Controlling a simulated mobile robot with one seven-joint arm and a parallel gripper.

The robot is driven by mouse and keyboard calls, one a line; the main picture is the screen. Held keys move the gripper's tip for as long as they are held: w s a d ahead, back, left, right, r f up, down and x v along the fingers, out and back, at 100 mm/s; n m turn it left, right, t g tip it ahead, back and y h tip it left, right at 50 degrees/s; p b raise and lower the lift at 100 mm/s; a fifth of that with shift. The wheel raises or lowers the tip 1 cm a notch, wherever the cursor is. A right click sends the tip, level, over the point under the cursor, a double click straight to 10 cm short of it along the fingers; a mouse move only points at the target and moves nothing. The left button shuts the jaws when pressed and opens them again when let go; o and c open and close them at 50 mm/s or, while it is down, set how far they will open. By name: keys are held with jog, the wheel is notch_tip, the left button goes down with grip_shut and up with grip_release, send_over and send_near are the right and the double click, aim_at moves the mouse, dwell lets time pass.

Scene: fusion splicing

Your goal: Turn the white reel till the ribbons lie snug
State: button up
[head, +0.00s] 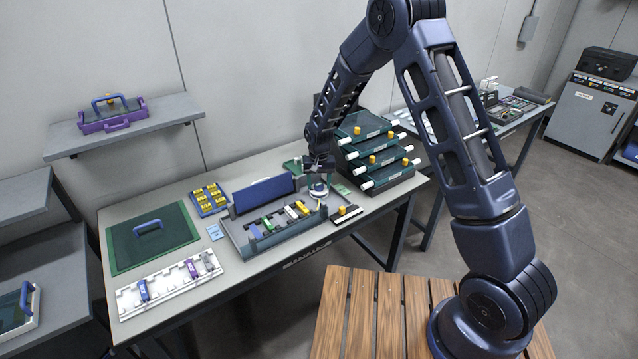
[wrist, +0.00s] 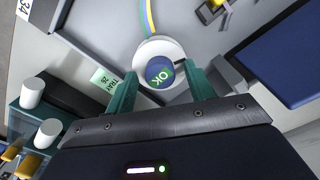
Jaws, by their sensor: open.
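In the head view the reel (head: 319,192) sits at the right end of the grey tray, under my gripper (head: 318,180).
The grey tray (head: 238,240) holds a blue upright panel (head: 264,195) and a row of coloured blocks. Stacked dark green drawers (head: 385,178) with white knobs stand close on the right.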

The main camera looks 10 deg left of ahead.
aim_at(319, 184)
notch_tip(319, 184, up, 11)
dwell(0.6)
jog(key=s+d+r+m+t+y, duration=0.1)
jog(key=s+d+r, duration=0.2)
jog(key=d+r, duration=0.85)
jog(key=s+d+r+t, duration=0.1)
jog(key=s+d+r, duration=0.2)
jog(key=d+r, duration=0.9)
jog(key=s+d+r+m+t+h, duration=0.1)
jog(key=s+d+t, duration=0.1)
jog(key=s+d, duration=1.8)
jog(key=shift+s+d+r+m+t, duration=0.15)
jog(key=shift+s+d+m+t, duration=0.15)
jog(key=shift+s+d, duration=0.15)
jog(key=shift+a, duration=0.1)
